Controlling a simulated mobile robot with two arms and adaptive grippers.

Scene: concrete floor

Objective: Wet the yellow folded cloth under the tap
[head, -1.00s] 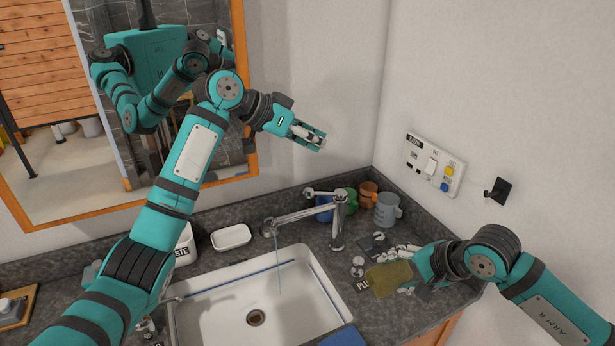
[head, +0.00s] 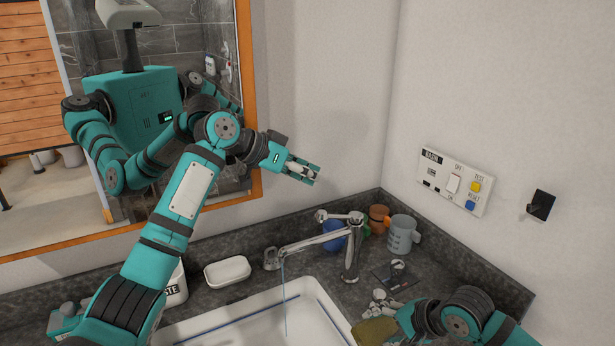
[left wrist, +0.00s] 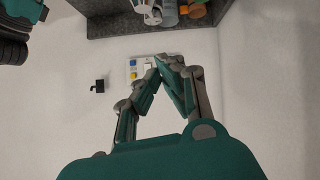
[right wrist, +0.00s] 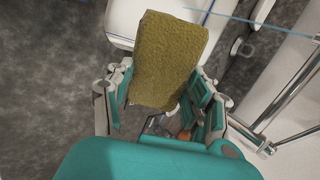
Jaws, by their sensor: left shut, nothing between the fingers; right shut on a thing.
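The yellow folded cloth (right wrist: 170,55) is held between the fingers of my right gripper (right wrist: 165,95), which is shut on it. In the head view the cloth (head: 374,331) shows at the bottom edge, at the basin's right side, partly cut off by the frame. The chrome tap (head: 350,245) stands behind the basin with its spout pointing left. A thin stream of water (head: 284,290) falls from the spout into the white basin (head: 318,312). The cloth is right of the stream, apart from it. My left gripper (head: 310,175) is shut and empty, raised in front of the wall.
Several mugs (head: 402,236) stand behind the tap in the corner. A white soap dish (head: 227,271) sits left of the tap. A switch panel (head: 453,183) and a black hook (head: 540,205) are on the right wall. A mirror (head: 247,100) hangs behind my left arm.

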